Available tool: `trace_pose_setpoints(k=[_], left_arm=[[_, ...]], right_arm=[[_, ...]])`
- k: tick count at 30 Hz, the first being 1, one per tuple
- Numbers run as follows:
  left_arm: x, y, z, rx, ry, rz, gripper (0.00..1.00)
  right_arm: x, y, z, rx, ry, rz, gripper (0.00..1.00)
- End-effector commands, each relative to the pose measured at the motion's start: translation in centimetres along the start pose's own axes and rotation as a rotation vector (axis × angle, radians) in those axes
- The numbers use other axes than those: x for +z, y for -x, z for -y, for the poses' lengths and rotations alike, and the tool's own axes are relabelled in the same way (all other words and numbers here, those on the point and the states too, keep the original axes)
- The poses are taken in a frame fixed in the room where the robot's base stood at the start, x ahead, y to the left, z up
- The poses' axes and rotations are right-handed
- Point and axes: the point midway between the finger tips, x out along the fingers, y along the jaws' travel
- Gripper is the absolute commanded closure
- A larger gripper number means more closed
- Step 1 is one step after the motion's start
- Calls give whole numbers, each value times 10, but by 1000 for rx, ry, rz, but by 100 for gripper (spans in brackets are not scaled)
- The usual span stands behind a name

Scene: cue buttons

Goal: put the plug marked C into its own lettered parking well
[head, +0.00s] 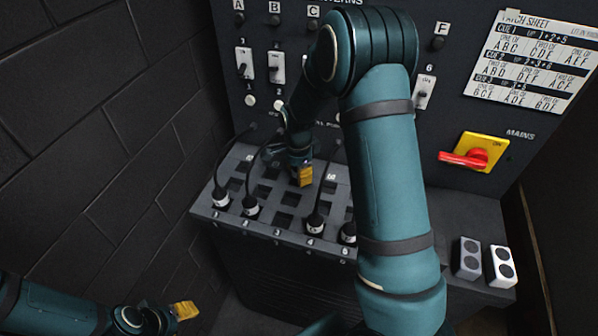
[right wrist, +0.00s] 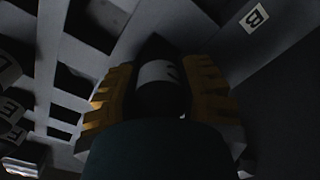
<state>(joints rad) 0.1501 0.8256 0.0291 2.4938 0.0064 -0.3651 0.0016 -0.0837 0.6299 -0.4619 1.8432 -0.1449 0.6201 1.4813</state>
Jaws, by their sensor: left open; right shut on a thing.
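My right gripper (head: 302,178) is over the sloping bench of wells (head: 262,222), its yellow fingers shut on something. In the right wrist view its fingers (right wrist: 160,95) grip a black plug with a white band (right wrist: 158,72); the mark on the band is too dark to read, so I cannot confirm C. A well label B (right wrist: 254,18) shows beyond it. I cannot make out the well lettered C, nor whether the plug is in or above a well. My left gripper (head: 184,311) is open and empty at lower left, away from the bench.
Several corded black plugs, such as one at left (head: 221,198) and one in front (head: 314,224), stand in the front row. A switch panel rises behind, with a red mains handle (head: 464,159). My right arm hides the bench's right part.

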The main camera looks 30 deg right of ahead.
Motion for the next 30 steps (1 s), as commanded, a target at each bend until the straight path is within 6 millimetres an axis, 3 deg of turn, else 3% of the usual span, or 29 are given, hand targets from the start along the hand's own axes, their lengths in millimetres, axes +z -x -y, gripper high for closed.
trace_pose_setpoints(k=[20,21,23,30], left_arm=[[1,-7,3,0,0,0,52],[1,-7,3,0,0,0,52],[1,-7,3,0,0,0,52],[1,-7,3,0,0,0,52]], right_arm=[[0,-11,0,0,0,0,100],[0,-11,0,0,0,0,54],[0,-11,0,0,0,0,33],[0,-11,0,0,0,0,33]])
